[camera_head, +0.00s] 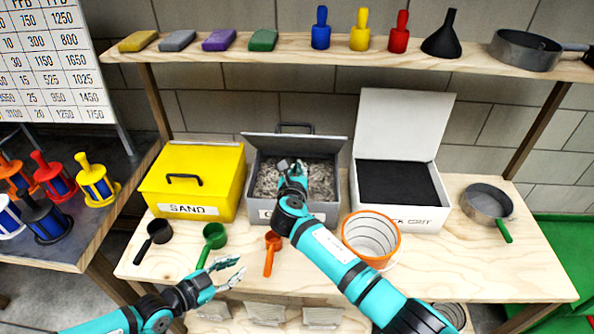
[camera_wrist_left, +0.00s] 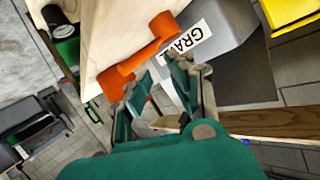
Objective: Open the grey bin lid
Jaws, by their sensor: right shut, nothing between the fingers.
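The grey bin (camera_head: 254,204) stands in the middle of the bench with grey gravel (camera_head: 318,178) inside. Its lid (camera_head: 320,147) is raised and leans back at the rear of the bin, with the dark handle (camera_head: 296,126) at its top edge. My right gripper (camera_head: 285,164) is shut and empty, over the gravel in front of the lid; whether it touches the lid I cannot tell. My left gripper (camera_head: 238,270) is open and empty near the bench's front edge. The left wrist view shows its spread fingers (camera_wrist_left: 160,100) and the bin's side (camera_wrist_left: 228,22) beyond.
The yellow sand bin (camera_head: 215,168) is closed, on the left. The white bin (camera_head: 408,110) on the right is open, with black grit. Black, green and orange scoops (camera_head: 271,255) lie in front. An orange-rimmed bucket (camera_head: 371,238) stands beside my right arm. A shelf (camera_head: 300,50) runs above.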

